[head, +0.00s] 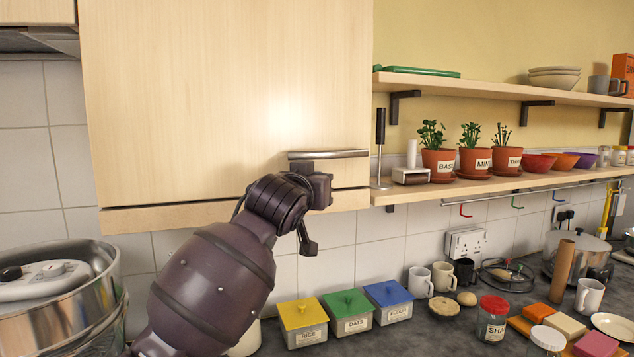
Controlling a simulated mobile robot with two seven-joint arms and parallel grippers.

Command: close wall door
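The wall door (190,100) is a pale wood panel on the cabinet at upper left. My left gripper (314,218) is just under the handle, fingers apart, one close below the bar and one lower down. Nothing shows between them. Whether it touches the door is unclear. My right gripper is not in view.
Shelves right of the cabinet hold potted herbs (438,160) and bowls (535,162). Below, the counter (400,335) carries labelled tins (345,312), mugs (420,282) and a jar (492,318). Steel pots (70,310) stand at lower left.

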